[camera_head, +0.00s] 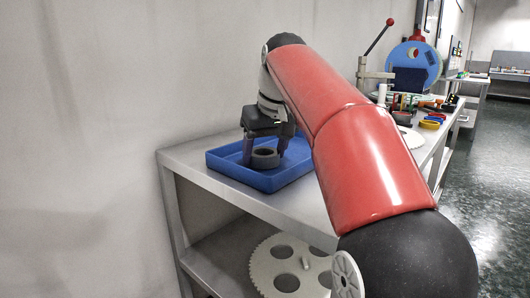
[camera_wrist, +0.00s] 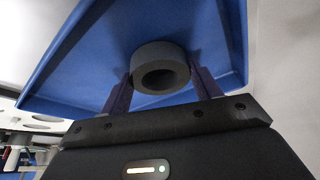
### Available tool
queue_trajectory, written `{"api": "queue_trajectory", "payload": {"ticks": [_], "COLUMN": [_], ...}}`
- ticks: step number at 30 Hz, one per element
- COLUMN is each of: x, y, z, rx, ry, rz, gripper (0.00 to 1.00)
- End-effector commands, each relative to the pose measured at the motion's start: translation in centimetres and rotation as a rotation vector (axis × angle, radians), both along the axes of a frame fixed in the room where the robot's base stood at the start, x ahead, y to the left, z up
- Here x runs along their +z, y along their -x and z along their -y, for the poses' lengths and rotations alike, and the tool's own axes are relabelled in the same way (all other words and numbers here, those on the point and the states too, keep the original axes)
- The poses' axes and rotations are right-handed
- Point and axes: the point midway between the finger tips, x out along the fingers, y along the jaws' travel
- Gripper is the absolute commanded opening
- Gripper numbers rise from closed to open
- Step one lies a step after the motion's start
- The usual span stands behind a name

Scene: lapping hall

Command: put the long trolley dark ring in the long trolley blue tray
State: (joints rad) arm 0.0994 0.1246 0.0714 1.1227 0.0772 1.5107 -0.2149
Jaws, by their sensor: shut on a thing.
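The dark ring (camera_head: 264,158) is a thick grey ring between the fingers of my gripper (camera_head: 265,148). The wrist view also shows the ring (camera_wrist: 160,65), with one finger on each side of it. My gripper (camera_wrist: 160,88) is shut on the ring. The blue tray (camera_head: 234,171) lies at the near left end of the long trolley's grey top (camera_head: 200,155). My gripper and the ring are over the tray, inside its rim. The wrist view shows the tray (camera_wrist: 90,60) behind the ring. I cannot tell whether the ring touches the tray floor.
A white toothed disc with holes (camera_head: 262,265) sits on the trolley's lower shelf. A blue round machine (camera_head: 430,58), a red-knobbed lever (camera_head: 388,24) and small coloured parts (camera_head: 432,122) stand toward the far end. A wall (camera_head: 90,120) is close behind the tray.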

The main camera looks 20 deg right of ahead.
Motion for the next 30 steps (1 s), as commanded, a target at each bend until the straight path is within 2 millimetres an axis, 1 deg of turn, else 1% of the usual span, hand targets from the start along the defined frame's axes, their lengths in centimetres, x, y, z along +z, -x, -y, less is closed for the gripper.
{"api": "queue_trajectory", "payload": {"ticks": [5, 6, 10, 11, 18, 22, 26, 30], "x": [-0.3, -0.3, -0.3, -0.3, -0.2, 0.6, 2.7, 5.7], "y": [0.0, 0.0, 0.0, 0.0, 0.0, 0.1, 0.9, 2.0], "z": [0.0, 0.0, 0.0, 0.0, 0.0, 0.0, 0.2, 0.4], "rx": [0.0, 0.0, 0.0, 0.0, 0.0, 0.0, 0.0, 0.001], "ry": [0.0, 0.0, 0.0, 0.0, 0.0, 0.0, 0.001, 0.001], "rz": [0.001, 0.0, 0.0, 0.0, 0.0, 0.0, 0.002, 0.004], "gripper": [0.35, 0.65, 0.82, 0.84, 0.84, 0.84, 0.84, 0.84]}}
